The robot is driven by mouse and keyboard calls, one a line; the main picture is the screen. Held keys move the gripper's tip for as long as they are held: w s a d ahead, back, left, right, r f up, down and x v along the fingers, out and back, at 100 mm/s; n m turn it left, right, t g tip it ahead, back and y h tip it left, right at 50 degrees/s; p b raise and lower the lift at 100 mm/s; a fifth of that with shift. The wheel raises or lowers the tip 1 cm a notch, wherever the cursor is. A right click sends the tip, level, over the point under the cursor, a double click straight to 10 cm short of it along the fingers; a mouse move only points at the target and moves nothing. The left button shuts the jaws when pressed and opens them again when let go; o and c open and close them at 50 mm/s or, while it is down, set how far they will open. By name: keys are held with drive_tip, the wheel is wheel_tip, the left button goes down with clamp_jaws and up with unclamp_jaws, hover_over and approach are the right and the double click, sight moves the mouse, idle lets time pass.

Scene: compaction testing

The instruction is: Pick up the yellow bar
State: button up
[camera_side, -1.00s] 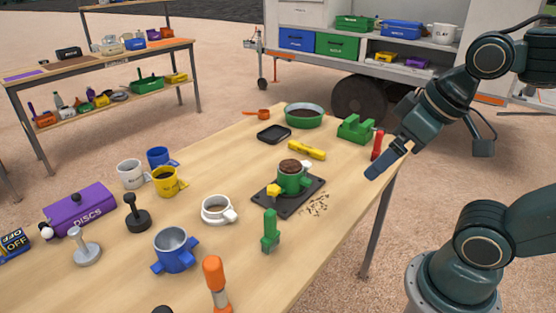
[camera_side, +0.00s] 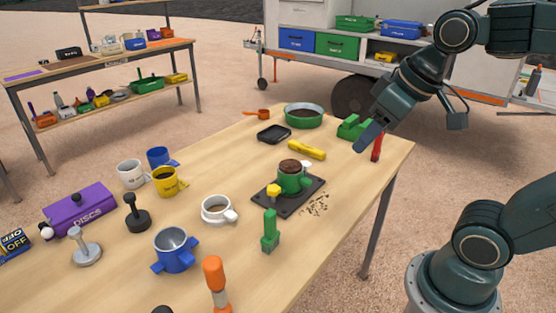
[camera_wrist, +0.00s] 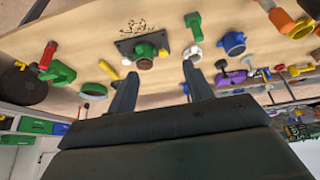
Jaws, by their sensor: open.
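The yellow bar (camera_side: 306,149) lies flat on the wooden table, between the black tray and the green block in the side view. In the wrist view the yellow bar (camera_wrist: 108,69) shows just left of the left finger. My gripper (camera_side: 366,138) is above the table's right edge, to the right of the bar and apart from it. Its two fingers (camera_wrist: 159,72) are spread in the wrist view, with nothing between them.
The green block (camera_side: 354,128) and a red-handled tool (camera_side: 376,147) are close to my gripper. A green mould (camera_side: 290,178) stands on a dark plate (camera_side: 273,203) in front of the bar. A black tray (camera_side: 273,133) and green bowl (camera_side: 304,116) are behind it.

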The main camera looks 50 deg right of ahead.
drive_tip(key=w+d+g, duration=0.1)
drive_tip(key=w+d, duration=0.5)
drive_tip(key=w, duration=0.3)
drive_tip(key=w+d, duration=0.5)
drive_tip(key=w, duration=0.4)
drive_tip(key=w+d+f, duration=0.5)
drive_tip(key=d+f, duration=0.2)
drive_tip(key=d, duration=0.2)
drive_tip(key=w+d+f+g, duration=0.1)
drive_tip(key=w+d+f, duration=0.4)
drive_tip(key=d, duration=0.5)
wheel_tip(320, 180, down, 2)
drive_tip(key=shift+f, duration=0.1)
drive_tip(key=shift+d, duration=0.1)
hover_over(307, 146)
drive_tip(key=s, duration=0.2)
drive_tip(key=shift+f, duration=4.1)
drive_tip(key=shift+x, duration=2.55)
